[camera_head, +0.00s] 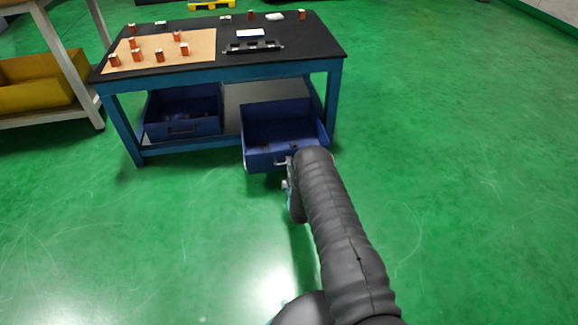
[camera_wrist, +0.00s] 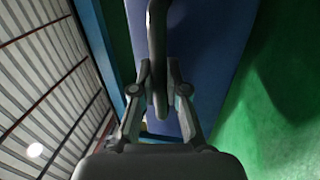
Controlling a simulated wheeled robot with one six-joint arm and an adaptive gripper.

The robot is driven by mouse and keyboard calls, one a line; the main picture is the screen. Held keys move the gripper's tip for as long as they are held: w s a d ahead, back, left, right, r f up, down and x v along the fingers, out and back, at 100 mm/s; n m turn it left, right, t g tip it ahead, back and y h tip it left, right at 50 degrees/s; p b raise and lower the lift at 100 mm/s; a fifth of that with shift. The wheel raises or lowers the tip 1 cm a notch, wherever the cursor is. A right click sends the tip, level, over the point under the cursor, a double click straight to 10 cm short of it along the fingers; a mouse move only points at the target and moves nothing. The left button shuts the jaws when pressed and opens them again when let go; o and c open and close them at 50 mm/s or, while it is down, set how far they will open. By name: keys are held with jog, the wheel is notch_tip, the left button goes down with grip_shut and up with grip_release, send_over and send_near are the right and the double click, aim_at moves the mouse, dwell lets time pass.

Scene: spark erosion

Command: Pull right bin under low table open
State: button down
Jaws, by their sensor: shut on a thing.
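The right bin (camera_head: 262,161) is a blue open box under the low table (camera_head: 322,38). It sticks out past the table's front edge, and a few small dark items lie in it. My gripper (camera_head: 284,165) is at its front face, partly hidden by my arm. In the wrist view my gripper (camera_wrist: 160,85) is shut on the bin's dark handle (camera_wrist: 157,45), with the blue bin front (camera_wrist: 205,50) right behind it. The left bin (camera_head: 182,128) sits on the lower shelf, within the table frame.
The table top holds a tan board (camera_head: 200,45) with several orange-brown pieces and a black rack (camera_head: 252,48). A bench with a yellow bin (camera_head: 35,85) stands at the left. The green floor (camera_head: 450,180) is clear to the right and in front.

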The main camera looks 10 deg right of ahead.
jog(key=shift+s+a, duration=0.1)
jog(key=shift+s, duration=0.2)
jog(key=c, duration=1.2)
grip_release()
jog(key=s, duration=0.4)
jog(key=s+f, duration=0.1)
jog(key=s, duration=0.3)
jog(key=s+f, duration=0.1)
jog(key=s, duration=0.2)
jog(key=shift+s+f, duration=0.15)
jog(key=shift+s, duration=0.25)
